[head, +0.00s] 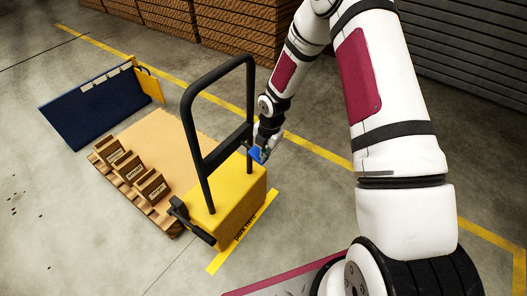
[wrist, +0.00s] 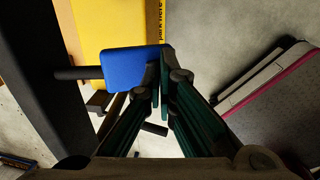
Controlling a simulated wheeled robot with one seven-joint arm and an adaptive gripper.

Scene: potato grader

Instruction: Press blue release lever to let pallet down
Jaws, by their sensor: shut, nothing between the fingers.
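The blue release lever (head: 257,155) sticks out by the black handle frame of the yellow pallet truck (head: 240,187). In the wrist view the blue lever pad (wrist: 133,68) sits on a dark rod, just left of my gripper's fingertips. My gripper (wrist: 164,58) is shut and empty, its tips at the right edge of the pad; I cannot tell whether they touch it. In the head view my gripper (head: 264,145) is at the lever and partly hides it. The wooden pallet (head: 165,140) is at the truck's far side, with small brown boxes along its left edge.
The black handle frame (head: 218,75) rises close beside my gripper. A black pedal (head: 190,222) sticks out at the truck's front left. A blue panel with a yellow end (head: 95,110) stands behind the pallet. Stacked timber (head: 240,35) is at the back. Floor at right is clear.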

